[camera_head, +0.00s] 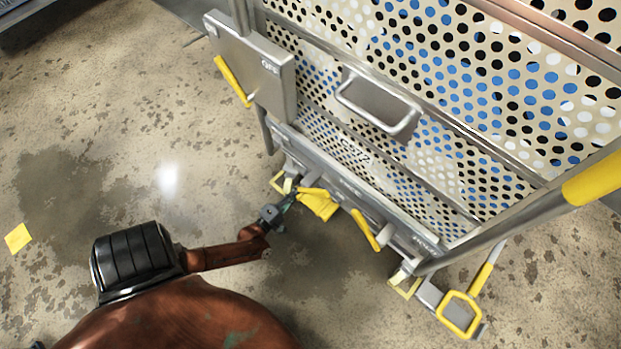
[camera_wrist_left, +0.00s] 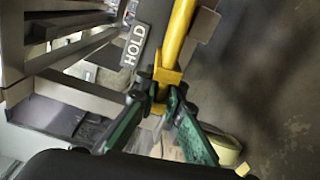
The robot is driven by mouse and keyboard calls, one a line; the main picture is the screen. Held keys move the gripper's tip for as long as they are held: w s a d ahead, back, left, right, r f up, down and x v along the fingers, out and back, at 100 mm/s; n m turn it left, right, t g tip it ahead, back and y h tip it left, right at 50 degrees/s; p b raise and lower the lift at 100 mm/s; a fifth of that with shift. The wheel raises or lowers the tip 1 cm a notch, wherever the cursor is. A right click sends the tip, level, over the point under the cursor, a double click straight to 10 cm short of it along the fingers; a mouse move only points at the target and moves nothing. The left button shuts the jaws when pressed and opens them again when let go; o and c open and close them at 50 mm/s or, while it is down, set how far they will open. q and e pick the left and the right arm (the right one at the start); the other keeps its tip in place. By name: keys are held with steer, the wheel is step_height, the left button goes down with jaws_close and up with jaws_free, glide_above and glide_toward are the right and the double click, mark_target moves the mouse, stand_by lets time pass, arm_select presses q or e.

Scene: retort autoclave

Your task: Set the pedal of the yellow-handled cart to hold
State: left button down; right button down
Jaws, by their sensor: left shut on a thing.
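The cart (camera_head: 402,153) with a yellow handle sleeve (camera_head: 594,180) stands at the right of the head view. Its yellow pedal (camera_head: 318,203) is low on the near side, at the cart's lower bar. My left gripper (camera_head: 284,206) reaches the pedal's left end. In the left wrist view, my left gripper's (camera_wrist_left: 158,98) green fingers are shut on the yellow pedal bar (camera_wrist_left: 175,45), beside a plate reading HOLD (camera_wrist_left: 136,45). The fingers hide part of the bar. My right gripper is not in view.
A grey box with a yellow lever (camera_head: 233,81) is on the cart's left corner. Another yellow lever (camera_head: 365,230) and a yellow loop (camera_head: 460,314) are along the cart's lower edge. The stained floor (camera_head: 110,150) at left is mostly clear, apart from a yellow square (camera_head: 18,238).

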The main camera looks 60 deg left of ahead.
arm_select(q)
steer(key=shift+s+f+n+b, duration=0.1)
steer(key=shift+f+n+b, duration=0.3)
steer(key=shift+f+n, duration=0.15)
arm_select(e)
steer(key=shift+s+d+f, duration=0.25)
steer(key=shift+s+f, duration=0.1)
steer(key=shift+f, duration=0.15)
arm_select(q)
steer(key=shift+r, duration=0.1)
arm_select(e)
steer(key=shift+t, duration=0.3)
arm_select(q)
steer(key=c, duration=2)
jaws_free()
steer(key=shift+c, duration=0.2)
steer(key=v, duration=1.2)
steer(key=shift+d, duration=0.2)
